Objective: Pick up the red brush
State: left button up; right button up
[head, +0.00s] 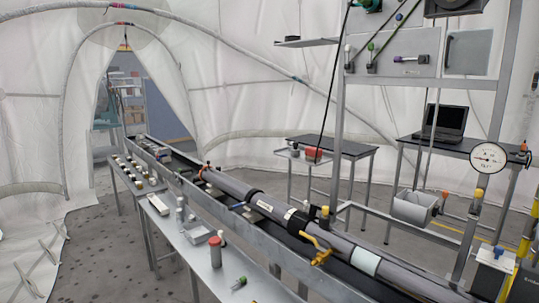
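I cannot make out a brush for certain. A small red object (313,155) lies at the near edge of the dark-topped table in the back middle; it is too small to tell its kind. A grey cylinder with a red top (215,251) stands upright on the low metal bench at the front left. Neither of my grippers shows in the head view, so nothing is seen touching these things.
A long grey pipe (235,187) on a rail runs diagonally across. The metal bench (200,272) beside it holds several small parts. A metal frame with a gauge (489,157) stands at right. A laptop (446,122) sits on the back right table. Speckled floor is open at left.

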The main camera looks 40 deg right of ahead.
aim_at(310, 153)
jog(key=i+j+u, duration=0.2)
jog(key=i, duration=0.25)
jog(key=i+j+u, duration=0.25)
jog(key=i+z, duration=0.3)
jog(key=z, duration=0.15)
jog(key=i+j+z, duration=0.1)
jog(key=i+z, duration=0.15)
jog(key=z, duration=0.15)
jog(key=i+j+z, duration=0.2)
jog(key=z, duration=0.25)
jog(key=i+z, duration=0.15)
jog(key=z, duration=0.25)
jog(key=i+z, duration=0.15)
jog(key=z, duration=0.3)
jog(key=i+j+z, duration=0.15)
jog(key=z, duration=0.25)
jog(key=i+j+z, duration=0.1)
jog(key=z, duration=0.35)
jog(key=i+j+z, duration=0.1)
jog(key=z, duration=0.3)
jog(key=j+z, duration=0.4)
jog(key=i+l, duration=0.05)
jog(key=l, duration=0.05)
